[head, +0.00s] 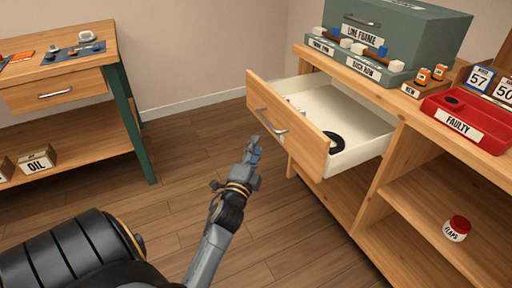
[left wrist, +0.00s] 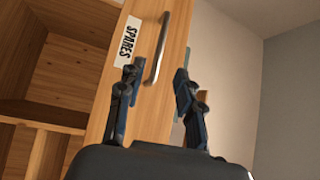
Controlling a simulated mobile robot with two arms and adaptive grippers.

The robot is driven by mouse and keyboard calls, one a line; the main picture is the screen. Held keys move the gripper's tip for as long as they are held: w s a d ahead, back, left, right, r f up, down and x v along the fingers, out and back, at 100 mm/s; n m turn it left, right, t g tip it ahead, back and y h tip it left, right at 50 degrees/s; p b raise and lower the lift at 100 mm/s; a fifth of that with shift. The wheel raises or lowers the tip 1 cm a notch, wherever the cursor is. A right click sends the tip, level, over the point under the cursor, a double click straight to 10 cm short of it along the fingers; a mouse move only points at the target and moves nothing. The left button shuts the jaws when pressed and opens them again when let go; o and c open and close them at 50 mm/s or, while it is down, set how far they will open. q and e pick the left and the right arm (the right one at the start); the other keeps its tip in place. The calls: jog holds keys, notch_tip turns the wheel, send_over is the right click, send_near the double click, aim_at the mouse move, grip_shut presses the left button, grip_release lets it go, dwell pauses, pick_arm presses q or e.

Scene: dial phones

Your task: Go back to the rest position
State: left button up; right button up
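My left gripper (head: 252,150) is in front of an open wooden drawer (head: 286,130), apart from its front as far as I can tell. In the left wrist view my left gripper (left wrist: 158,90) has its two fingers spread, with nothing between the fingertips but the view of the drawer front (left wrist: 152,115), its metal handle (left wrist: 159,48) and its SPARES label (left wrist: 128,42). The drawer is pulled out and holds a black ring (head: 334,142) and small items near its front. My right gripper is not in view.
A right-hand cabinet carries a grey-green box (head: 400,32), a red FAULTY tray (head: 468,122) and small number cards. A jar (head: 457,229) stands on its lower shelf. A workbench (head: 60,68) with tools stands at left, an OIL box (head: 37,160) below. Open floor lies between.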

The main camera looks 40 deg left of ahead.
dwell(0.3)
